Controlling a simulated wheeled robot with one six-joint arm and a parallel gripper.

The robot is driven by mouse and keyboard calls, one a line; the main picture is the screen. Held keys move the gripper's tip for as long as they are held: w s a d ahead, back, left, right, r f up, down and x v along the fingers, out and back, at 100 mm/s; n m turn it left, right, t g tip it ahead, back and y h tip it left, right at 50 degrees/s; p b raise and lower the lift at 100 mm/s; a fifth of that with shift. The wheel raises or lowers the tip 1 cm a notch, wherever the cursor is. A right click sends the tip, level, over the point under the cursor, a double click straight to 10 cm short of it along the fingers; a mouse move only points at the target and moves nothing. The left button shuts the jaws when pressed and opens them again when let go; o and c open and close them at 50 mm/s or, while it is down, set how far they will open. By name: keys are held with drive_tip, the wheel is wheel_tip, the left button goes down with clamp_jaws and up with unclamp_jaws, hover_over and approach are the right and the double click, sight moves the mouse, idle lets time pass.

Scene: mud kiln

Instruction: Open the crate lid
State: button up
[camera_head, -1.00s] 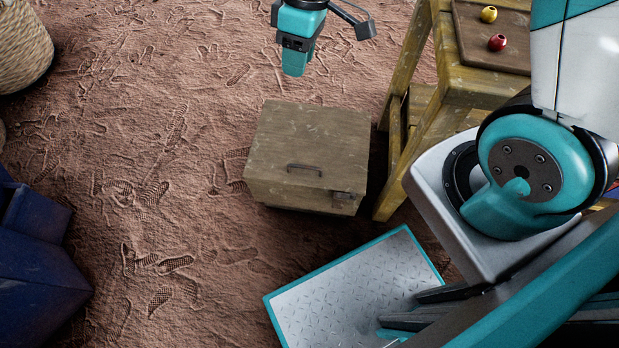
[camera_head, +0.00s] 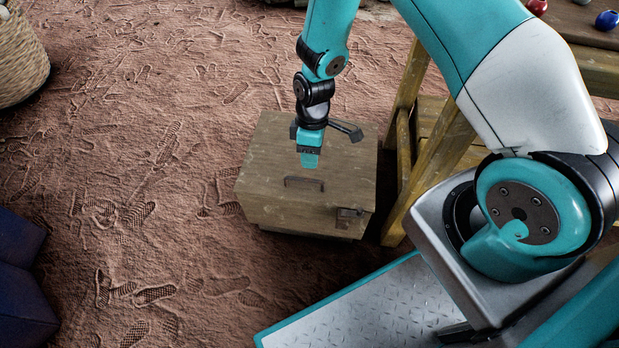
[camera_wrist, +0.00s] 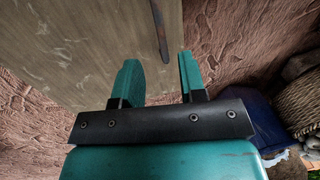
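The wooden crate (camera_head: 262,188) stands on the sandy floor with its lid (camera_head: 345,150) shut. A dark bar handle (camera_head: 304,181) lies near the lid's front edge, and a small latch-like fitting (camera_head: 350,213) is at the front right. My gripper (camera_head: 309,161) points down above the lid, close behind the handle in the head view. In the wrist view, my gripper (camera_wrist: 161,80) has its two teal fingers apart with nothing between them. The handle (camera_wrist: 159,32) shows beyond the fingertips, nearer the right finger, over the pale lid (camera_wrist: 75,40).
A wooden table (camera_head: 440,165) stands close to the crate's right, with small balls (camera_head: 607,19) on top. A woven basket (camera_head: 22,60) is at the far left and a dark blue object (camera_head: 22,285) at lower left. The floor left of the crate is clear.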

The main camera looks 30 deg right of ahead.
drive_tip(key=b, duration=0.2)
hover_over(310, 175)
drive_tip(key=s+a, duration=0.2)
drive_tip(key=s, duration=0.2)
drive_tip(key=f, duration=0.7)
drive_tip(key=shift+w, duration=0.2)
clamp_jaws()
